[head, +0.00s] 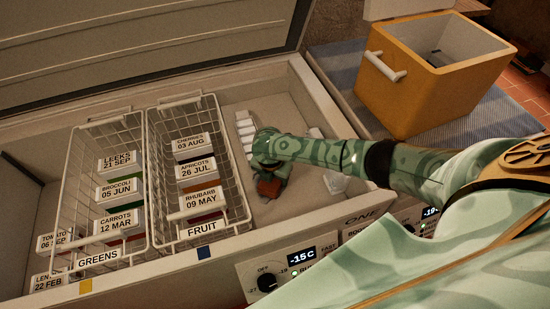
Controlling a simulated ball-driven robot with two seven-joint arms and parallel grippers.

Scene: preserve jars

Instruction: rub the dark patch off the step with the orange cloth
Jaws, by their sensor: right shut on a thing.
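My right gripper (270,178) reaches down into the open chest freezer, and its arm comes in from the right. It is shut on the orange cloth (268,188), of which a small reddish-orange part shows below the gripper. The cloth is at or just above the pale step (284,108) at the right end of the freezer; I cannot tell whether it touches. No dark patch shows clearly; the gripper and arm cover part of the step. My left gripper is not in view.
The fruit basket (202,232) and greens basket (99,258) hold labelled packs left of the step. A row of white blocks (246,131) and a whitish lump (336,184) lie near my gripper. A yellow cool box (425,90) stands open behind right.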

